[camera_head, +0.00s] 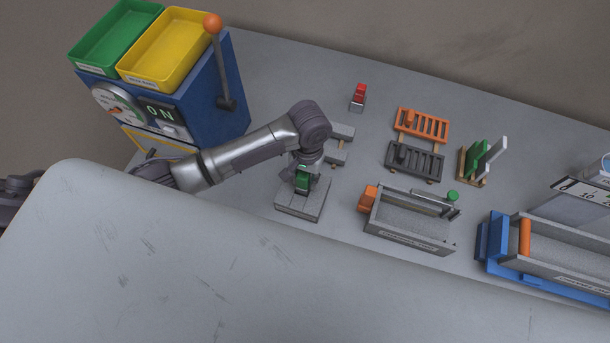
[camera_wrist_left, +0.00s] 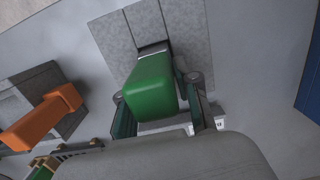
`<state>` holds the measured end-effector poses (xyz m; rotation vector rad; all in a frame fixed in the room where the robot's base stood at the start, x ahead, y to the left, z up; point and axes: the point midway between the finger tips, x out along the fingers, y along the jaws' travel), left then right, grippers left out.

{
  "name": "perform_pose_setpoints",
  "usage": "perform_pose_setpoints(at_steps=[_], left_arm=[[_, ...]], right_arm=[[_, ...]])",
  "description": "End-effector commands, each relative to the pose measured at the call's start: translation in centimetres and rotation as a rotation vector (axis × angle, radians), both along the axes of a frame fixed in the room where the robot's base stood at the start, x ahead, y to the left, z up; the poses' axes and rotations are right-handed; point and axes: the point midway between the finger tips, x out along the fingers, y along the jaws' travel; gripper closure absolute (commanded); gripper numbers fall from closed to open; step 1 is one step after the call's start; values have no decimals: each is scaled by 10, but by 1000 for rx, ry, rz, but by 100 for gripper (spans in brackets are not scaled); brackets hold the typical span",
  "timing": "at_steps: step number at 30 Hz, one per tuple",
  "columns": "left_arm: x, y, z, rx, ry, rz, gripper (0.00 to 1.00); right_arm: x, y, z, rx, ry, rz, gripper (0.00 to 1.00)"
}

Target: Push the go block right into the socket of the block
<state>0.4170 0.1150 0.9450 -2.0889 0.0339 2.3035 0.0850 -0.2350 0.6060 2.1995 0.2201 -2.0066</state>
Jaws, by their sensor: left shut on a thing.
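The green go block (camera_head: 302,184) is between the fingers of my left gripper (camera_head: 303,178), which is shut on it. In the left wrist view the go block (camera_wrist_left: 150,82) points its rounded green end towards the camera, a finger on each side. The grey block with the socket (camera_head: 298,207) lies on the table right under the gripper. In the left wrist view this grey block (camera_wrist_left: 117,40) shows beyond the go block, with a pale and dark edge where the two meet. The go block hides the socket, and I cannot tell how deep it sits. My right gripper is not in view.
A grey trough with an orange end (camera_head: 410,238) stands just right. Orange (camera_head: 436,116) and dark (camera_head: 428,160) racks and a small red-topped part (camera_head: 358,97) lie behind. A blue machine with a lever (camera_head: 205,110) is at the left.

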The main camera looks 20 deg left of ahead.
Motion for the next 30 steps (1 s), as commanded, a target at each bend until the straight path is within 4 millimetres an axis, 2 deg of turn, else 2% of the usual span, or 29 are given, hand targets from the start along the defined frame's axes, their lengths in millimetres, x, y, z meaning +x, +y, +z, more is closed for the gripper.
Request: perform_pose_setpoints(at_steps=[9,10,15,25,30], left_arm=[[0,0,-8,0,1,1,100],[0,0,-8,0,0,1,65],[0,0,-8,0,0,0,39],[0,0,-6,0,0,0,39],[4,-1,16,-2,-3,-1,39]], right_arm=[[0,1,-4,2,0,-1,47],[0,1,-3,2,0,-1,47],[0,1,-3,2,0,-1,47],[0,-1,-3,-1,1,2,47],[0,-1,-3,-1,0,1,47]])
